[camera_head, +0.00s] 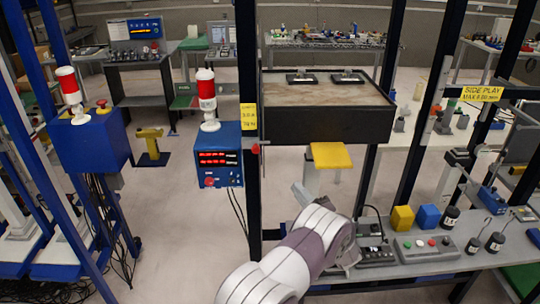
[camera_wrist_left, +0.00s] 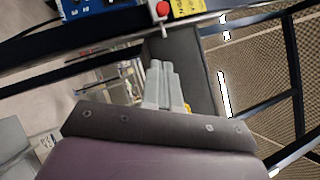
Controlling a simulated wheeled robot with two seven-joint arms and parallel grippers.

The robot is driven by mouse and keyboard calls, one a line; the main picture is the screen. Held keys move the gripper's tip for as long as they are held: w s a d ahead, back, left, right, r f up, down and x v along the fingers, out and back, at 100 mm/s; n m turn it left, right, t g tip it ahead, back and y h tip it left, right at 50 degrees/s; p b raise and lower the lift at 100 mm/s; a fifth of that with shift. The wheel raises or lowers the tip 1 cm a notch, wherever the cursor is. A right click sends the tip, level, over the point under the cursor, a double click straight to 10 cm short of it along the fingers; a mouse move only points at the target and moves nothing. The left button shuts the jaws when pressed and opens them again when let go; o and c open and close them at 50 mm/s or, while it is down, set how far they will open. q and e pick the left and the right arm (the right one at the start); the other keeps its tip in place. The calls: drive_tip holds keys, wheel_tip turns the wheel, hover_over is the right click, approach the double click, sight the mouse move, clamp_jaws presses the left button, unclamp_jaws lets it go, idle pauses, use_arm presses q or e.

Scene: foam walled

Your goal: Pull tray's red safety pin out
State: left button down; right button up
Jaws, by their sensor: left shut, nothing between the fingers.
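The red safety pin (camera_head: 256,148) shows as a small red knob at the left edge of the tray (camera_head: 325,120), which has a brown top and dark sides. The knob also shows at the top of the left wrist view (camera_wrist_left: 162,8), with a thin pale stem below it. My left gripper (camera_head: 300,192) is below and right of the knob in the head view, partly hidden by my arm. In the left wrist view its grey fingers (camera_wrist_left: 161,72) are together and empty, pointing toward the knob but apart from it. My right gripper is not in view.
A dark upright post (camera_head: 248,75) with a yellow label stands beside the knob. A blue control box (camera_head: 216,155) is left of it. A yellow plate (camera_head: 330,155) sits under the tray. A bench (camera_head: 455,268) with buttons and coloured blocks is at the right.

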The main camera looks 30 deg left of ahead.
use_arm(q)
drive_tip(key=s+p+x, duration=0.1)
drive_tip(key=p+x, duration=0.1)
drive_tip(key=x, duration=0.4)
drive_tip(key=s+a+p+x, duration=0.1)
drive_tip(key=p+x, duration=0.2)
drive_tip(key=x, duration=0.4)
drive_tip(key=shift+s+a+r+p, duration=0.2)
drive_tip(key=shift+s+r+p, duration=0.05)
drive_tip(key=shift+r+p, duration=0.05)
drive_tip(key=s+a, duration=0.2)
drive_tip(key=a, duration=0.1)
drive_tip(key=shift+a, duration=0.15)
drive_tip(key=shift+s, duration=0.1)
